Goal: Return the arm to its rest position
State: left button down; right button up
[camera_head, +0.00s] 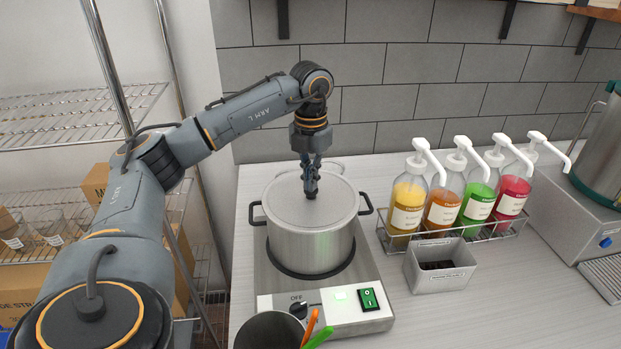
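My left arm (245,110) comes in from the left and bends down over a steel pot (305,245). My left gripper (310,190) points straight down at the middle of the pot's lid (290,208). Its fingers look close together from this side. A small dark part at their tips may be the lid's knob; I cannot tell whether they grip it. The lid appears to sit flat on the pot. My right gripper is not in view.
The pot stands on a hot plate (340,310) with a green switch. Right of it are a rack (450,238) of colored pump bottles, a small grey bin (440,270) and a steel machine (590,225). A dark cup (270,332) is in front. Wire shelves (80,115) stand left.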

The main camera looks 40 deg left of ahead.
pick_arm(q)
jog(key=shift+r+p, duration=1.9)
jog(key=shift+r, duration=1.55)
